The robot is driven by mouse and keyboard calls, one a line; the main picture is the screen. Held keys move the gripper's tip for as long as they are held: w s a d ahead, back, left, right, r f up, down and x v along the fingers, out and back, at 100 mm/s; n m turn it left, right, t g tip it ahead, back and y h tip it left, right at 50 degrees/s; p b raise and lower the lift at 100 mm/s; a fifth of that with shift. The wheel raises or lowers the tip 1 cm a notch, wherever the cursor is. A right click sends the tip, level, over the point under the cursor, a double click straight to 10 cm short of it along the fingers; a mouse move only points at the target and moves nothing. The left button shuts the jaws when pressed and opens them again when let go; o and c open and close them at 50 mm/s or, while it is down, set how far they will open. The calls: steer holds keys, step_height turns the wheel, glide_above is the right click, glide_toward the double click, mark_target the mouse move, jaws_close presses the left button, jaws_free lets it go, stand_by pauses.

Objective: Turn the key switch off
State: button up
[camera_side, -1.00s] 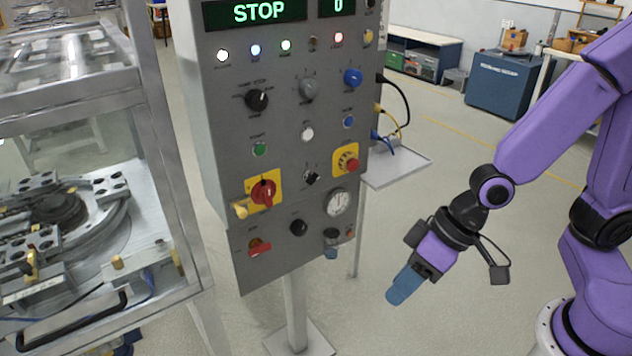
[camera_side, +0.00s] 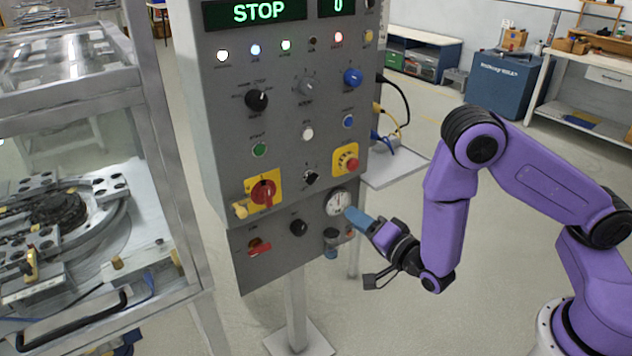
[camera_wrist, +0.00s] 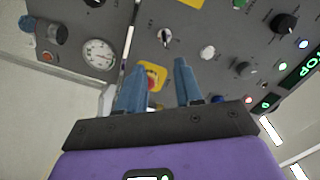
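The control panel (camera_side: 225,130) stands left of my arm. I take the small black switch with a pale key-like handle (camera_side: 311,178) as the key switch; it sits between the red rotary switch and the emergency stop. In the wrist view the key switch (camera_wrist: 166,38) is beyond the fingertips, and its exact setting is too small to read. My gripper (camera_side: 352,214) has blue fingers and points at the panel near the gauge, lower right of the key switch. In the wrist view my gripper (camera_wrist: 160,66) has its two fingers apart with nothing held between them.
The emergency stop (camera_side: 347,160) and round gauge (camera_side: 338,203) are close to my fingers. A red rotary switch (camera_side: 263,193) is on a yellow plate. A small shelf (camera_side: 400,168) with cables juts out at the panel's right. The display (camera_side: 255,12) reads STOP.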

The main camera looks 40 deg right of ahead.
glide_toward(315, 181)
steer(key=shift+t, duration=0.4)
steer(key=w, duration=0.9)
steer(key=shift+w+f, duration=0.3)
steer(key=shift+a, duration=0.1)
jaws_close()
